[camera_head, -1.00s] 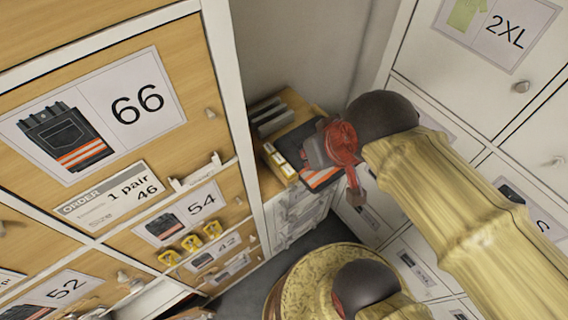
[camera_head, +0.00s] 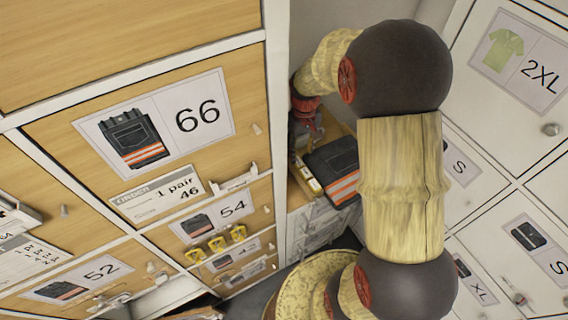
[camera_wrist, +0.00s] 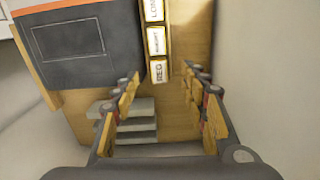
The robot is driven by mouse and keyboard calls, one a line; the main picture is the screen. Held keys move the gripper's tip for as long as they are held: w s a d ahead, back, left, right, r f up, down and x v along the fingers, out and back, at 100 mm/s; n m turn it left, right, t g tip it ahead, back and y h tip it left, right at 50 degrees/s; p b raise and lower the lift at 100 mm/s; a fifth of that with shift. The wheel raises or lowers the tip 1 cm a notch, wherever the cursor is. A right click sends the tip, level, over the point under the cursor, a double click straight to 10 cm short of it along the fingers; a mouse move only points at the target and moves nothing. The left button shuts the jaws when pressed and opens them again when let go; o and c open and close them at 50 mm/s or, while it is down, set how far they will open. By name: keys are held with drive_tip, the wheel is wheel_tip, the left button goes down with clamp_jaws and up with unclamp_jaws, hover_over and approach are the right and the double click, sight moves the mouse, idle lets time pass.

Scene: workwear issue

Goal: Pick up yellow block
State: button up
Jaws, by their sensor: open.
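Several small yellow blocks with white labels lie in a row on the wooden shelf top. In the wrist view they are the REG block (camera_wrist: 158,71), the SHORT block (camera_wrist: 156,41) and the LONG block (camera_wrist: 153,10). The row also shows partly in the head view (camera_head: 309,180). My gripper (camera_wrist: 163,76) is open and empty. Its fingers point toward the row, with the REG block between the fingertips in the picture; I cannot tell the height gap.
Folded dark trousers with orange stripes (camera_head: 334,168) lie right beside the blocks. Grey stepped pieces (camera_wrist: 130,125) lie on the shelf top (camera_wrist: 190,20). A wall stands close on the wrist view's right. Yellow clips (camera_head: 217,243) sit on the drawer cabinet at left.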

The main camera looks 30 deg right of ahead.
sight(300, 164)
drive_tip(key=shift+s+d+f, duration=0.1)
drive_tip(key=shift+f, duration=0.25)
drive_tip(key=f+b, duration=0.1)
drive_tip(key=f, duration=0.1)
drive_tip(key=f+b, duration=0.1)
drive_tip(key=f, duration=0.4)
drive_tip(key=shift+w+b, duration=0.25)
drive_tip(key=shift+b, duration=0.15)
drive_tip(key=shift+c, duration=0.9)
drive_tip(key=shift+r, duration=0.1)
drive_tip(key=c, duration=1)
drive_tip(key=shift+o, duration=0.2)
